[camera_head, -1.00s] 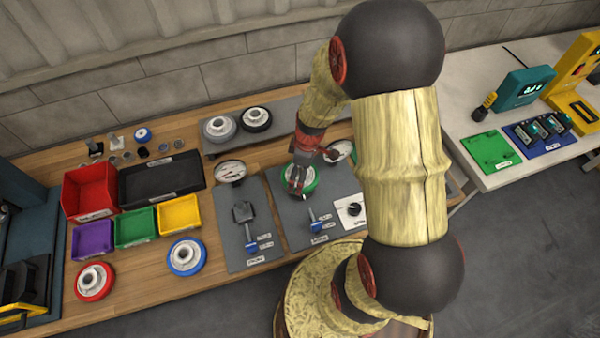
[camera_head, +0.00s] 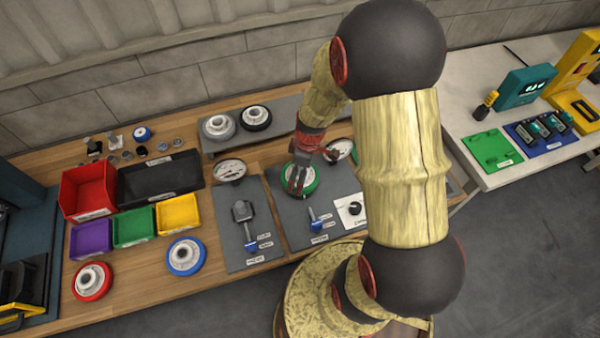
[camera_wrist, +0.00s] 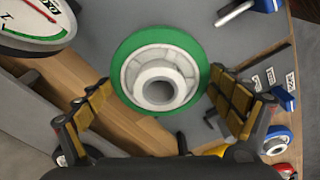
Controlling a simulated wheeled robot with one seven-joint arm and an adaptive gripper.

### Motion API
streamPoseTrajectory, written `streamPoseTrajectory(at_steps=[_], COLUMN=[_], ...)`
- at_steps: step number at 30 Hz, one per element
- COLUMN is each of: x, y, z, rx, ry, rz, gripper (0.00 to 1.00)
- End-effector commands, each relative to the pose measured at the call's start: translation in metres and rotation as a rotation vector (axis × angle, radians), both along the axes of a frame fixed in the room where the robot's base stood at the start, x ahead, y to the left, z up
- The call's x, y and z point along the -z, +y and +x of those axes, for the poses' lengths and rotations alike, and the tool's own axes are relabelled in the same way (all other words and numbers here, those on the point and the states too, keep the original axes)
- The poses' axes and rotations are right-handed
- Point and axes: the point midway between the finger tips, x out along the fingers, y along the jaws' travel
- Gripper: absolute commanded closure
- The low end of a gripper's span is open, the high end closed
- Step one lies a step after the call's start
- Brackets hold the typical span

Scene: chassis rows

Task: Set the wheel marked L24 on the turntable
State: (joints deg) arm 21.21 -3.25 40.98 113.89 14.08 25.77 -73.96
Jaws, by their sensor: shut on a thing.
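A green-rimmed wheel with a white hub (camera_head: 311,186) is at the middle grey plate (camera_head: 300,226) in the head view; it also shows in the wrist view (camera_wrist: 124,58). My gripper (camera_head: 298,178) is shut on this wheel, with its yellow-padded fingers at either side of the rim in the wrist view (camera_wrist: 165,112). I cannot read a mark on the wheel, nor tell whether its underside touches anything. No turntable can be made out for certain; my gripper and the wheel cover part of the plate.
A gauge (camera_head: 230,170) stands above the left grey plate (camera_head: 262,222), which bears a blue-handled clamp. Red (camera_head: 93,277) and blue (camera_head: 185,254) wheels lie at the front left. Two more wheels stand on a rear grey shelf (camera_head: 283,108). Bins (camera_head: 90,188) fill the left.

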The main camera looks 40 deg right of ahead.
Motion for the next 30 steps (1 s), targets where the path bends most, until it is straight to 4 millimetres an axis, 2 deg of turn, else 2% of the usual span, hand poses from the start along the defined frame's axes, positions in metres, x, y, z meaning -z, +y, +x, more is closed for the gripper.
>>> streamPoseTrajectory(at_steps=[30], x=[0.011], y=[0.000], z=[0.001], rx=[0.000], ry=[-0.001], rz=[0.000], gripper=[0.47])
